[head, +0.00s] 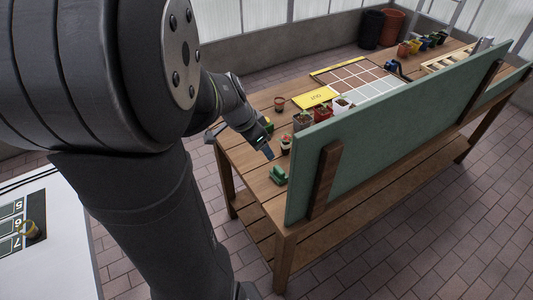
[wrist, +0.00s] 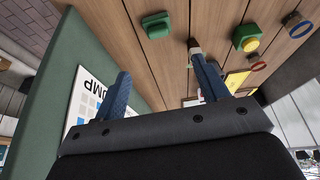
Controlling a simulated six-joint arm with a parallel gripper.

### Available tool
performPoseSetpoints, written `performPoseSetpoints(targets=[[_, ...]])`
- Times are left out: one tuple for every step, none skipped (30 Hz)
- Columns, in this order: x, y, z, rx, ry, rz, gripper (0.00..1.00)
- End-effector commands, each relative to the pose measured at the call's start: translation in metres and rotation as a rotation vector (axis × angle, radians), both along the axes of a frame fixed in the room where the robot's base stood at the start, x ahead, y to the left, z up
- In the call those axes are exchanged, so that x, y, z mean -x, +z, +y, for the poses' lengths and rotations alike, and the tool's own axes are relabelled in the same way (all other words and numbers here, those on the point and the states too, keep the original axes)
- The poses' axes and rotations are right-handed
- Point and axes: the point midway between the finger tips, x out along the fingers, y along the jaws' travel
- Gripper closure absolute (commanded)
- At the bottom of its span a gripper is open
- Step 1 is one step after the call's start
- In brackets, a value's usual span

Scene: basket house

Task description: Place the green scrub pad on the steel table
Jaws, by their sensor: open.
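A small green object (head: 278,175) lies on the wooden bench near its front end; it also shows in the wrist view (wrist: 156,25). It has a raised part, and I cannot tell whether it is the scrub pad. A second green object with a yellow top (wrist: 245,36) lies nearby and is partly hidden behind my gripper in the head view (head: 268,125). My gripper (head: 264,148) is open above the bench end, with nothing between its blue fingers (wrist: 160,62). A pale table (head: 62,262) at lower left may be the steel table.
A green upright panel (head: 400,125) runs along the bench's right side, close to my gripper. Several small pots, one of them reddish (head: 280,104), and a yellow sign (head: 314,97) stand farther along the bench. Numbered cards and a yellow item (head: 30,229) lie on the pale table.

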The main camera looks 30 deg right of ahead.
Motion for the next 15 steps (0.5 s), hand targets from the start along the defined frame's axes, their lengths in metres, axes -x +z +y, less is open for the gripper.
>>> performPoseSetpoints(targets=[[0.000,0.000,0.000,0.000,0.000,0.000,0.33],[0.000,0.000,0.000,0.000,0.000,0.000,0.33],[0.000,0.000,0.000,0.000,0.000,0.000,0.33],[0.000,0.000,0.000,0.000,0.000,0.000,0.33],[0.000,0.000,0.000,0.000,0.000,0.000,0.33],[0.000,0.000,0.000,0.000,0.000,0.000,0.33],[0.000,0.000,0.000,0.000,0.000,0.000,0.33],[0.000,0.000,0.000,0.000,0.000,0.000,0.33],[0.000,0.000,0.000,0.000,0.000,0.000,0.33],[0.000,0.000,0.000,0.000,0.000,0.000,0.33],[0.000,-0.001,0.000,0.000,0.002,0.002,0.33],[0.001,-0.002,0.001,0.001,0.014,0.013,0.33],[0.001,-0.004,0.002,0.003,0.032,0.029,0.33],[0.003,-0.008,0.003,0.007,0.061,0.055,0.33],[0.005,-0.014,0.006,0.012,0.117,0.103,0.33]])
